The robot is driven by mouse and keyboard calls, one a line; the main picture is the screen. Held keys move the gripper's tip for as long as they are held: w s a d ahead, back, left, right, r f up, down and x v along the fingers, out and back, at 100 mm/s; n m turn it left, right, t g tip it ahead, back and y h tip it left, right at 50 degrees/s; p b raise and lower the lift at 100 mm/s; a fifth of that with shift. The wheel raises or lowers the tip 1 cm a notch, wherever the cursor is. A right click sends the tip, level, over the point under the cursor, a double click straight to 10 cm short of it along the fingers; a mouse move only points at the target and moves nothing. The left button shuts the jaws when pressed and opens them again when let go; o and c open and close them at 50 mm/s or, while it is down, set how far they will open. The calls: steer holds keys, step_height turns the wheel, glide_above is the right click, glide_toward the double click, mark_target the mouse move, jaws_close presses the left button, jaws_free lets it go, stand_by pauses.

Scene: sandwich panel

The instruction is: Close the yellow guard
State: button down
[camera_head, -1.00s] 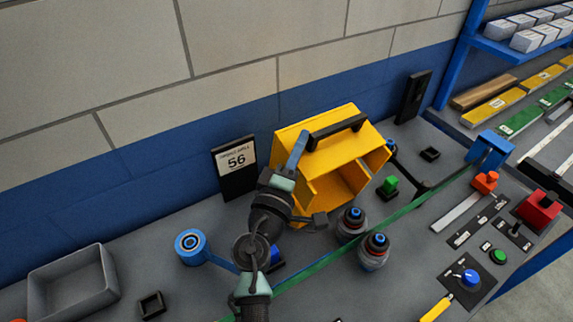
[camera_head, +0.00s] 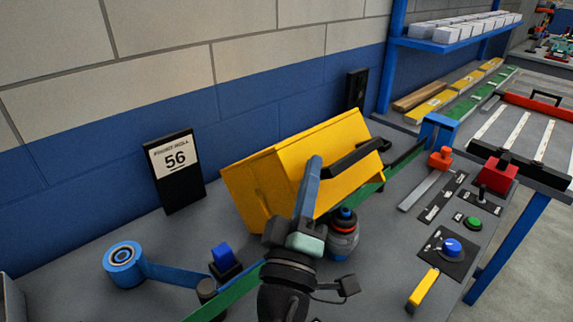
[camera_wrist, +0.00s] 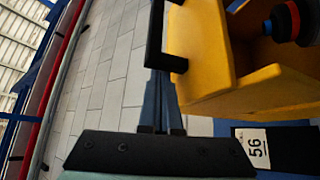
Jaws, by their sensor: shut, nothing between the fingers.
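The yellow guard (camera_head: 270,170) is a box-like cover with a black handle (camera_head: 358,158), in the middle of the head view. It is still tilted, with its open side towards the bench; I cannot tell how wide the gap under it is. The wrist view shows the guard (camera_wrist: 240,75) at the right and its handle (camera_wrist: 156,35) beyond the fingertips. My gripper (camera_head: 314,168) is shut and empty, with its blue fingers in front of the guard, left of the handle. In the wrist view my gripper (camera_wrist: 162,80) is close to the handle; contact is unclear.
A dark knob with a red and blue top (camera_head: 343,232) stands under the guard's front edge. A blue tape roll (camera_head: 124,264) and a blue button (camera_head: 224,258) lie to the left. The "56" sign (camera_head: 175,165) stands behind. Controls, including a blue dial (camera_head: 452,246), are at the right.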

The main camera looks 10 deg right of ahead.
steer(key=s+d+f+b, duration=0.3)
steer(key=s+f, duration=0.2)
steer(key=shift+d+f, duration=0.15)
steer(key=shift+f, duration=0.2)
stand_by(0.3)
steer(key=b+v, duration=0.6)
steer(key=v, duration=0.6)
steer(key=shift+s, duration=0.5)
